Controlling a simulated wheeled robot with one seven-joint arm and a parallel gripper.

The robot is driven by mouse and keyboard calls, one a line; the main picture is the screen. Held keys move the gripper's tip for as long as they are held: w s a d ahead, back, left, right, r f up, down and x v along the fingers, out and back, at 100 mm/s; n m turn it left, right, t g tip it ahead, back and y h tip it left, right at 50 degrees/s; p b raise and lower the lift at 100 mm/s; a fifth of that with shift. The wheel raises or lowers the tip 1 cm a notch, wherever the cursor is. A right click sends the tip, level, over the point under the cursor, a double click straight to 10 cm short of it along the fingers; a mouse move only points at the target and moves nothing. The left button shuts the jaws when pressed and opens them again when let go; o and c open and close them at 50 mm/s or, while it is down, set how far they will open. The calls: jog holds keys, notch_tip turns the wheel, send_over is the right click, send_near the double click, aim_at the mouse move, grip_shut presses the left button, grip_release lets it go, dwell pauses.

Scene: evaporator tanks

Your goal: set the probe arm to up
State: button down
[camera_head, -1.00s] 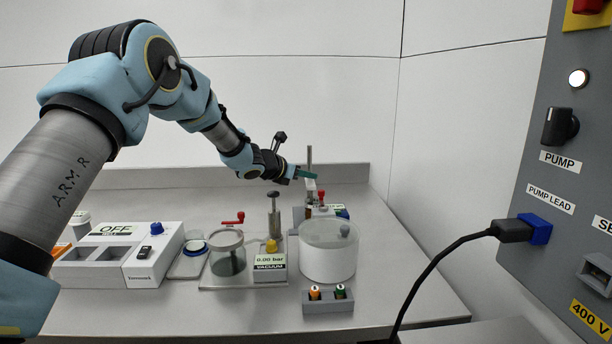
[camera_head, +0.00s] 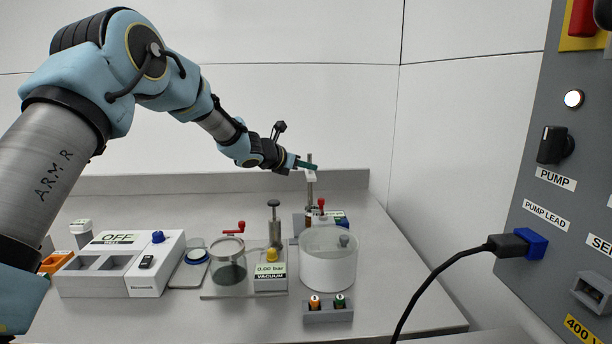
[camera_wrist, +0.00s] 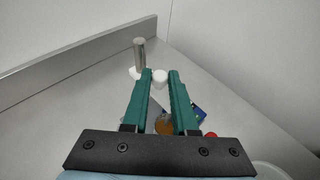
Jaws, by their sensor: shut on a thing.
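The probe arm (camera_head: 310,178) is a small white piece beside an upright grey metal post (camera_head: 310,195) at the back right of the bench. My gripper (camera_head: 308,166), with green fingers, is at the top of the post. In the wrist view the two fingers of my gripper (camera_wrist: 160,78) stand a little apart, with the round white end of the probe arm (camera_wrist: 160,76) between their tips. The grey post (camera_wrist: 139,53) rises just left of the fingertips. The fingers hide part of the arm, so its exact tilt cannot be told.
A white tank (camera_head: 327,268) stands in front of the post, with a red-topped part (camera_head: 321,203) behind it. A dark cable (camera_head: 440,268) hangs at the right.

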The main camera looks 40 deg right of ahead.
jog(key=shift+r, duration=1.35)
jog(key=c, duration=0.7)
grip_release()
jog(key=shift+f, duration=0.1)
jog(key=b+v, duration=0.3)
jog(key=v, duration=0.8)
jog(key=shift+d, duration=0.1)
